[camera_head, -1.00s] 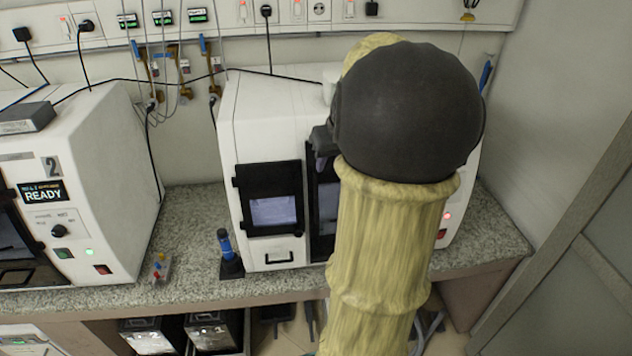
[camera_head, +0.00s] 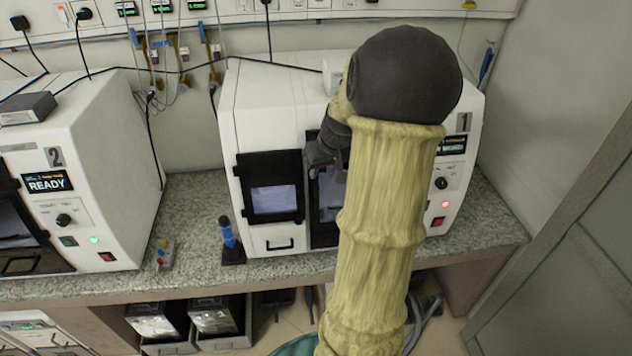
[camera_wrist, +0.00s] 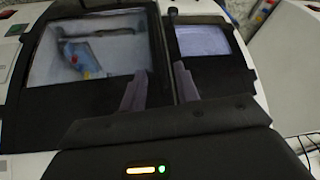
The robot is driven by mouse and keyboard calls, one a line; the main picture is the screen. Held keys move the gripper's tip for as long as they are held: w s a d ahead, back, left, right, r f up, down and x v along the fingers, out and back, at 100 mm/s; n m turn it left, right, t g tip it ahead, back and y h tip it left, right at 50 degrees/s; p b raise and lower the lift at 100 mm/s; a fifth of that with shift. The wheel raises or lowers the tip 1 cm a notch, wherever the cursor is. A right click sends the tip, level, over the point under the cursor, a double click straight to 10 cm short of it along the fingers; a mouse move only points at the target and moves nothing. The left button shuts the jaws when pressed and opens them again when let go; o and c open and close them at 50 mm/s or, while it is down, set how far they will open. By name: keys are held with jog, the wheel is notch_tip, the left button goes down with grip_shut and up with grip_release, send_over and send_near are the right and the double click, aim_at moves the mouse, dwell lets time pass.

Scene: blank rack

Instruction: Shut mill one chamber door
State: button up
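Mill one (camera_head: 270,100) is the white machine on the right of the bench, with a "1" label. Its chamber door (camera_head: 270,158), a black frame with a window, stands at the left of the front. The dark chamber opening (camera_head: 326,200) shows beside it, partly hidden by my arm; I cannot tell how far it extends. My gripper (camera_head: 325,165) is at the front near the door's right edge. In the wrist view my gripper (camera_wrist: 158,92) has its two fingers apart, around the dark strip between the chamber window area and the door (camera_wrist: 240,88). Contact is unclear.
Mill two (camera_head: 100,120) stands on the left and reads READY. A blue-topped tool in a black stand (camera_head: 230,245) and a small coloured control piece (camera_head: 162,255) are on the granite bench (camera_head: 195,225). Bins (camera_head: 220,320) sit below. A wall closes the right side.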

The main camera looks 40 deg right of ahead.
aim_at(317, 183)
jog(key=p+x, duration=0.2)
jog(key=x, duration=0.7)
grip_shut()
